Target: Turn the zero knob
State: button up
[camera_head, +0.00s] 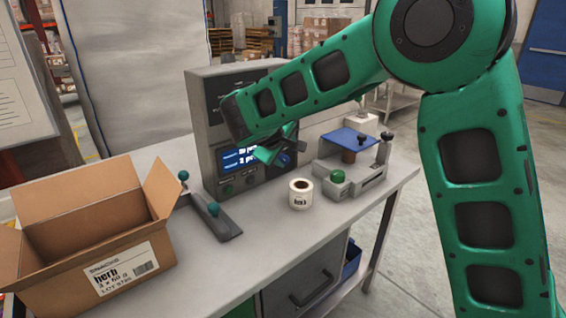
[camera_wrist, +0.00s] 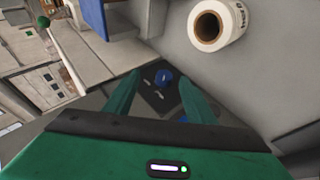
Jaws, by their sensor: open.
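A round blue knob (camera_wrist: 163,76) sits on a dark panel of the grey weigher. In the head view the knob (camera_head: 284,160) shows partly, just right of my fingers. My gripper (camera_head: 274,147) is open in front of the weigher's face (camera_head: 204,132); in the wrist view my gripper (camera_wrist: 160,82) has a gap between the fingers, with nothing held. I cannot tell whether a finger touches the knob. Part of the weigher's face is hidden by my arm.
A label roll (camera_head: 300,194) stands on the bench (camera_head: 262,248) in front of the weigher. A fixture with a green knob (camera_head: 337,176) and a blue plate (camera_head: 350,139) is at right. An open carton (camera_head: 115,272) and a lever (camera_head: 213,209) are at left.

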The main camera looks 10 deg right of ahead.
aim_at(284, 160)
jog(key=shift+n, duration=0.4)
jog(key=w+f, duration=0.3)
jog(key=w, duration=0.1)
jog(key=w+f, duration=0.4)
jog(key=shift+w+d+f, duration=0.1)
jog(key=shift+w, duration=0.05)
jog(key=shift+c, duration=0.5)
jog(key=c, duration=0.9)
